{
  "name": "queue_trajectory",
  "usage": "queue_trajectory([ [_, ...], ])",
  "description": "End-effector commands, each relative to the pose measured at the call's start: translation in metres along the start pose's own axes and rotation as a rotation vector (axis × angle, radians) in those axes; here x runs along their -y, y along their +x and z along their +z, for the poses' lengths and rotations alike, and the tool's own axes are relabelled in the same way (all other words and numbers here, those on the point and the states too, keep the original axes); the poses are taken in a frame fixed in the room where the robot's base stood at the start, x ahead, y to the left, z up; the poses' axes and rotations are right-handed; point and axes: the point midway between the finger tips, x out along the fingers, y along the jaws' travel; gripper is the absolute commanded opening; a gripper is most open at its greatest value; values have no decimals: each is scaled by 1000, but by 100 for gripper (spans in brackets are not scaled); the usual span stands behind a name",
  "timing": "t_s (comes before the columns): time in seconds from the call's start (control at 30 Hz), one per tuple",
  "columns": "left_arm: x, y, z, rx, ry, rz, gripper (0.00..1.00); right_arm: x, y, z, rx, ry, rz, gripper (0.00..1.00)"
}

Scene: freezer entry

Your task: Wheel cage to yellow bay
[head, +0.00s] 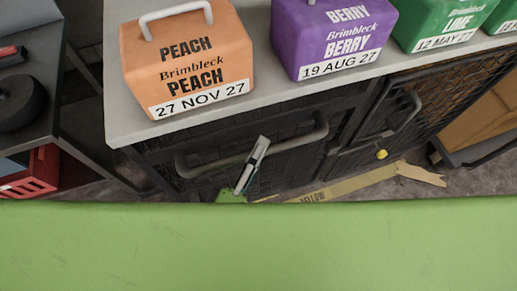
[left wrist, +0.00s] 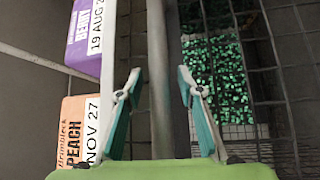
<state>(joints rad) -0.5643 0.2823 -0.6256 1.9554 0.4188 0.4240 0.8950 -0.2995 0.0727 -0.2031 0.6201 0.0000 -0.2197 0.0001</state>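A dark mesh cage (head: 295,152) stands under a grey top, with a grey bar handle (head: 215,164) across its front. My left gripper (head: 262,143) is at this handle in the head view. In the left wrist view the handle bar (left wrist: 158,45) runs between the two teal-padded fingers of the left gripper (left wrist: 159,75). The fingers are apart, with a gap on each side of the bar. My right gripper is not in view.
Peach (head: 188,60), purple berry (head: 330,38) and green lime (head: 437,25) tubs stand on the grey top (head: 240,105). A second handle (head: 395,128) is further right. A dark cart with a red crate (head: 35,172) stands left. A cardboard box (head: 485,125) is at right.

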Motion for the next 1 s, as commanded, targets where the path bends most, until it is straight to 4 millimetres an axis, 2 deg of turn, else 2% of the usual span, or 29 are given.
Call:
queue_trajectory([
  [0.13, 0, 0, 0, 0, 0, 0, 32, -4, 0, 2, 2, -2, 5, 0],
  [0.2, 0, 0, 0, 0, 0, 0, 14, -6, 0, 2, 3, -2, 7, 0],
  [0.27, 0, 0, 0, 0, 0, 0, 0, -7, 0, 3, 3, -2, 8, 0],
  [0.47, 0, -3, 2, 1, -1, -1, 0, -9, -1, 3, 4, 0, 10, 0],
  [0.67, -4, -18, 19, 5, -5, -4, 0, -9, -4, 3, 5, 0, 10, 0],
  [0.87, -3, -18, 19, 6, -2, -5, 0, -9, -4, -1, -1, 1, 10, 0],
  [0.9, -3, -18, 19, 6, -2, -5, 20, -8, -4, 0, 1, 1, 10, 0],
  [0.97, -3, -18, 18, 5, -1, -4, 34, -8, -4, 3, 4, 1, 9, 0],
  [1.0, -3, -17, 18, 4, -1, -3, 34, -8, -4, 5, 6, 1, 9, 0],
])
